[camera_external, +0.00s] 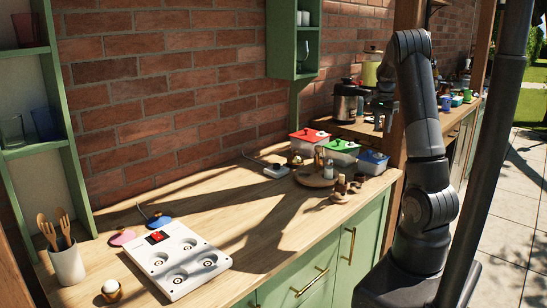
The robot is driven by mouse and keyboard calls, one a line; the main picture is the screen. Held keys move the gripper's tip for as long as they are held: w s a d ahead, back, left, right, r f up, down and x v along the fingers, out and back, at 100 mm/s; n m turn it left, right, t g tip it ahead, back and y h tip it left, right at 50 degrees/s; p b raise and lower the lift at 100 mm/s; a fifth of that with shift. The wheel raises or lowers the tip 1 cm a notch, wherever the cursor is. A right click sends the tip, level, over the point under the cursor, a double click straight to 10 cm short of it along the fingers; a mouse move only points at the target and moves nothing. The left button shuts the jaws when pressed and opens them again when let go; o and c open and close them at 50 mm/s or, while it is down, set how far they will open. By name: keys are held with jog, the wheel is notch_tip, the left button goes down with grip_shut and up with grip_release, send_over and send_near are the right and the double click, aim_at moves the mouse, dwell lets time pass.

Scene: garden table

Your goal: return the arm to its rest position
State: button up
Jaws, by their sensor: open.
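My dark grey arm (422,125) stands upright at the right of the picture, beside the counter's front edge. It rises from its base, bends over at the top and hangs down on the left side. My gripper (384,122) points downward near the wooden post, in front of the back counter. It is small and dark in this view. Its jaws are open, and I see nothing held between them.
The wooden counter (262,228) carries a white hob-like panel (176,262), a utensil cup (67,264), an egg cup (111,290) and lidded containers (341,152). A wooden post (392,160) is close behind my arm. A steel pot (346,102) stands left of my gripper.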

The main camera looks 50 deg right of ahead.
jog(key=a+r+n+t, duration=0.1)
jog(key=a+r+n, duration=0.2)
jog(key=a, duration=0.5)
jog(key=a+r+n+t, duration=0.15)
jog(key=a+n, duration=0.25)
jog(key=a, duration=0.5)
jog(key=a+r+n+t, duration=0.1)
jog(key=a+r+n, duration=0.2)
jog(key=a, duration=0.5)
jog(key=s+a+n+t, duration=0.1)
jog(key=s+a+n, duration=0.4)
jog(key=a, duration=0.3)
jog(key=s+a+f+n+t, duration=0.1)
jog(key=s+a+n, duration=0.3)
jog(key=a, duration=0.5)
jog(key=shift+s+n, duration=0.4)
jog(key=shift+s, duration=0.5)
